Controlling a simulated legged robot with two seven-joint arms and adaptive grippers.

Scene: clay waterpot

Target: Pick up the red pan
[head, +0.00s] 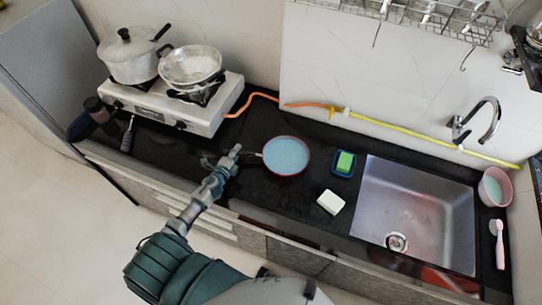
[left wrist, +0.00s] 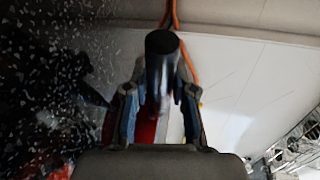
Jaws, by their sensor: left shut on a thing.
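The red pan (head: 287,157) has a red rim and a light blue inside. It is at the middle of the black counter in the head view, with its short handle toward the left. My left gripper (head: 234,156) is at the handle, left of the pan. In the left wrist view the dark handle (left wrist: 163,62) stands between the two fingers of my left gripper (left wrist: 160,104), which is shut on it. A red patch shows behind it. I cannot tell whether the pan touches the counter. My right gripper is not in view.
A stove (head: 190,101) with a lidded pot (head: 133,62) and a metal pan (head: 191,66) stands at the left. A green sponge on a blue dish (head: 344,172), a white block (head: 330,202) and the sink (head: 415,205) are to the right. An orange hose (head: 237,107) runs behind.

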